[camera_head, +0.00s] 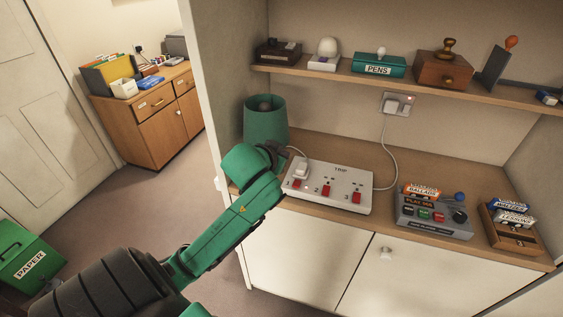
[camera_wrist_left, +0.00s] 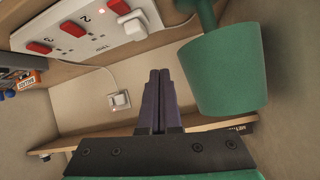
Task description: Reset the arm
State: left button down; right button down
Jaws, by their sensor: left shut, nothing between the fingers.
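My left arm, green and black, reaches from the lower left in the head view to the left end of the counter. My left gripper (camera_head: 284,153) is small and partly hidden by its wrist there, beside the white trip power strip (camera_head: 335,185) and in front of the green lamp shade (camera_head: 265,118). In the left wrist view the two dark fingers (camera_wrist_left: 159,85) are shut together with nothing between them. The power strip (camera_wrist_left: 75,38) shows upper left and the green shade (camera_wrist_left: 222,75) close on the right. My right gripper is not in view.
A grey control box (camera_head: 433,217) and a wooden card box (camera_head: 512,228) stand on the counter's right. A shelf (camera_head: 400,85) with several desk items hangs above. A wall socket (camera_head: 398,104) has a cable to the strip. A green paper bin (camera_head: 28,255) stands lower left.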

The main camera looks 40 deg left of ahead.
pick_arm(q)
jog(key=shift+s+d+f, duration=0.25)
jog(key=shift+s+f, duration=0.15)
jog(key=shift+f, duration=0.35)
jog(key=s+d+f+m+g+h, duration=0.15)
jog(key=s+d+f+g, duration=0.3)
jog(key=s+f, duration=0.45)
jog(key=s+d+f+m+g+h, duration=0.1)
jog(key=s+d+f+g+h, duration=0.15)
jog(key=s+d+f, duration=0.55)
jog(key=s+a+f+g, duration=0.1)
jog(key=s+f, duration=0.1)
jog(key=f, duration=1)
jog(key=s+a+f+g, duration=0.1)
jog(key=s+f, duration=0.1)
jog(key=f, duration=1.1)
jog(key=s+a+f+g+y, duration=0.1)
jog(key=s+a+f, duration=0.2)
jog(key=s+f, duration=1)
jog(key=s, duration=0.3)
jog(key=shift+s, duration=0.15)
